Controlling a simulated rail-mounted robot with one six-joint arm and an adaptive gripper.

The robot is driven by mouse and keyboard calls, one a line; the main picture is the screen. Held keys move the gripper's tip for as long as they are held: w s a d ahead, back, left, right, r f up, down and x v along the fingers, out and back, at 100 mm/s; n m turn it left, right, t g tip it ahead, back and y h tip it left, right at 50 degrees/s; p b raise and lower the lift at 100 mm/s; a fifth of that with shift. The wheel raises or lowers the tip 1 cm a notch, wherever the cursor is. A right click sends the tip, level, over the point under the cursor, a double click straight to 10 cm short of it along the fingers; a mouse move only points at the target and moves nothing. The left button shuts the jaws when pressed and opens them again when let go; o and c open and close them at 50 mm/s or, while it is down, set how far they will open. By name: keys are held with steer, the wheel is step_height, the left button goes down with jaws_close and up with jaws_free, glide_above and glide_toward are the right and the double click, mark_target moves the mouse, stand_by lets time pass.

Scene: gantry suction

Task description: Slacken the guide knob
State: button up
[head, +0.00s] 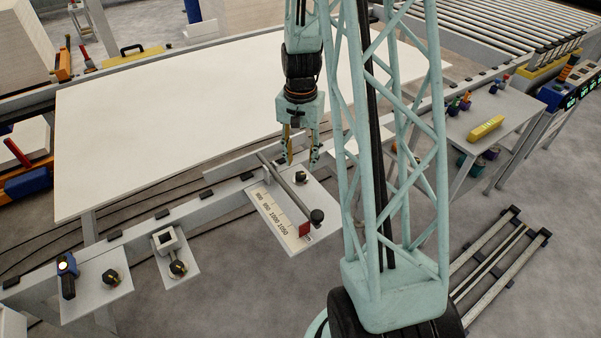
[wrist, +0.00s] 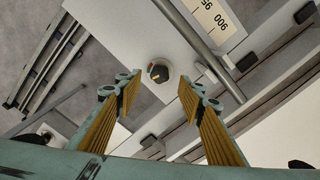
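A black round knob (head: 301,178) sits on a pale plate beside the rod and number scale. The knob appears roughly midway between the fingers, a little beyond the tips. No label tells which knob is the guide knob.
A grey rod (head: 285,190) with a black end knob (head: 317,215) runs beside the scale (head: 273,216). Two more knobs sit on brackets, left (head: 111,277) and middle (head: 178,268). A large white panel (head: 180,120) lies behind. A side table (head: 500,112) stands right.

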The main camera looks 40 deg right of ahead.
mark_target(301, 174)
steer(key=shift+f+b, duration=0.45)
steer(key=shift+f, duration=2.3)
steer(key=c, duration=0.8)
steer(key=shift+c, duration=0.2)
steer(key=shift+n, duration=0.5)
steer(key=shift+n+b, duration=0.35)
steer(key=shift+n, duration=2.35)
